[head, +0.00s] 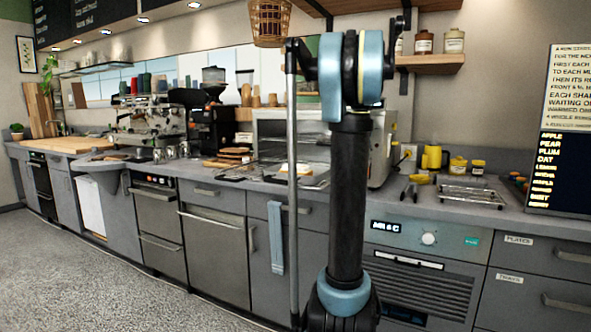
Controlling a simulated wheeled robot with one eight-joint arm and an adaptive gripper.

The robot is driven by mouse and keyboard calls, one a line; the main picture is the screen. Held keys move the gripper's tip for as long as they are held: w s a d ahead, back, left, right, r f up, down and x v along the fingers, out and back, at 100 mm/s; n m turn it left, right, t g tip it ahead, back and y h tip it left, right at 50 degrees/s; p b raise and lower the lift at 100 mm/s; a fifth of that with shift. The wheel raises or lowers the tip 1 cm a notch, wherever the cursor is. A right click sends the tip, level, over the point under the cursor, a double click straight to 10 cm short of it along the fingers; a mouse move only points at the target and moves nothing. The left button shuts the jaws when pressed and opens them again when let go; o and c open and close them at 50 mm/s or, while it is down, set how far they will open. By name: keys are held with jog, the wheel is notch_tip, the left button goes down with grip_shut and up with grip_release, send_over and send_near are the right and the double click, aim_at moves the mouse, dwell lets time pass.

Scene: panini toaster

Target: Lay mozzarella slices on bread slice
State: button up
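A pale, yellowish-white slice (305,170) lies on a flat tray (318,183) on the counter, left of my arm's upright link. It is too small to tell whether it is bread, mozzarella or one on the other. Brown slices that look like bread (236,151) lie farther left on the counter, on or beside a dark board. I cannot make out separate mozzarella slices. My arm stands upright across the middle of the view and hides part of the counter. My gripper is not visible, so I cannot see what it holds.
A large steel toaster or oven (277,126) stands behind the tray. A coffee machine (150,121) and a grinder (212,110) stand to the left. The floor at left is clear.

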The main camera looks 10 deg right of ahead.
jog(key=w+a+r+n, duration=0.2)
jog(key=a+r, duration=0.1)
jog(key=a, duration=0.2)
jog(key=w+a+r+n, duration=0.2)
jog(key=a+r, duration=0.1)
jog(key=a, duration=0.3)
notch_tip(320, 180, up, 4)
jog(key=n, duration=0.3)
send_over(299, 167)
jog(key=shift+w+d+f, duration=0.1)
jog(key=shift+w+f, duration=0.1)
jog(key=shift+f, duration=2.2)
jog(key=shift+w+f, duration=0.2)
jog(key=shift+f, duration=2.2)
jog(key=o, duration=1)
